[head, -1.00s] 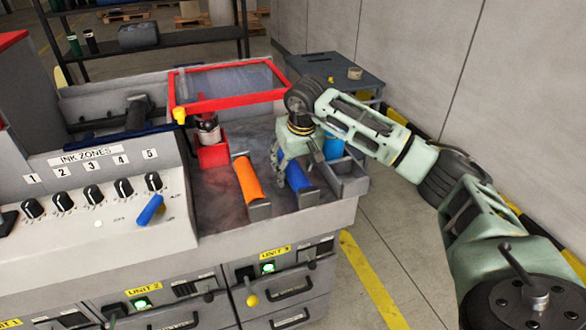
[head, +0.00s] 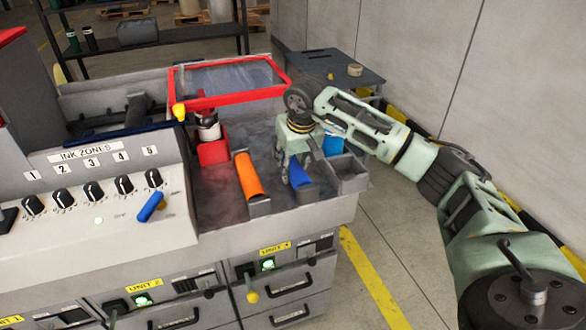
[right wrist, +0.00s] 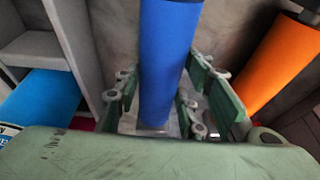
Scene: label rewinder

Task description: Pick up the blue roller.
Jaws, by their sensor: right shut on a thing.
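My left gripper is not in view.
An orange roller (head: 249,178) lies just left of the blue one. A red-framed cover (head: 228,82) and a red holder with a bottle (head: 211,150) are behind. A light-blue object (head: 333,144) sits to the right, near grey compartments (head: 350,171).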

